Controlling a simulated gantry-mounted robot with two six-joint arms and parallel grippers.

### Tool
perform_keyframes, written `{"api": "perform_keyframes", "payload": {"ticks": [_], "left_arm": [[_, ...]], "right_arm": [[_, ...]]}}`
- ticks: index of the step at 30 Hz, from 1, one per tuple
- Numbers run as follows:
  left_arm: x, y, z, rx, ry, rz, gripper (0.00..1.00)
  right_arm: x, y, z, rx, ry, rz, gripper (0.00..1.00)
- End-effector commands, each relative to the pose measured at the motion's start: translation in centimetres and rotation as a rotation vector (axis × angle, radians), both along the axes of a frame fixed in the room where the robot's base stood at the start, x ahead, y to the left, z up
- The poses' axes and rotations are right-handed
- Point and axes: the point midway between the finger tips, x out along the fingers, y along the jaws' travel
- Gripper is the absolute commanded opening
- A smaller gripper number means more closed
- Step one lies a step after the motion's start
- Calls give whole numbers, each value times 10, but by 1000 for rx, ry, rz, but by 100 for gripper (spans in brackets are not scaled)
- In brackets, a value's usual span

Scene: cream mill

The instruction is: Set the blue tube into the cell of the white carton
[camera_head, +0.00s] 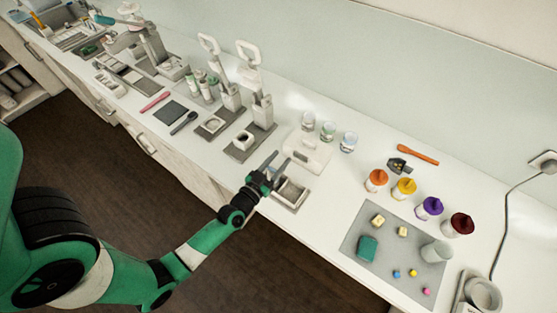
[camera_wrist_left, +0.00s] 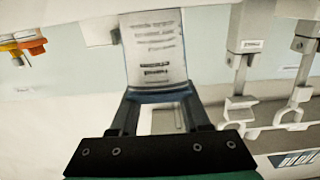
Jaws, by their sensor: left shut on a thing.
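My left gripper (camera_head: 273,168) reaches over the front part of the counter. In the left wrist view its fingers (camera_wrist_left: 160,95) are closed on a pale printed piece with a dark blue edge, which looks like the blue tube (camera_wrist_left: 155,50). My right gripper is not in view.
An open shallow tray (camera_head: 291,193) lies just right of the gripper, and a white scale-like box (camera_head: 306,151) stands behind it. Tall handled presses (camera_head: 262,105) rise to the left. Clear jars (camera_head: 348,142) stand at the back. A grey mat (camera_head: 385,263) carries small pieces.

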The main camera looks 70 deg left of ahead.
Motion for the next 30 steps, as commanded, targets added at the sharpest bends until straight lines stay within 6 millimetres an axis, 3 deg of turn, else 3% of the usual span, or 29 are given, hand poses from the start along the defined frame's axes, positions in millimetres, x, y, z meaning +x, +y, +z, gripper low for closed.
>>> {"api": "perform_keyframes", "payload": {"ticks": [28,29,30], "left_arm": [[0,0,-6,1,-1,0,0],[0,0,-6,1,-1,0,48],[0,0,-6,1,-1,0,55]], "right_arm": [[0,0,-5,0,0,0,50],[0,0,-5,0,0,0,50],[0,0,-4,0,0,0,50]]}}
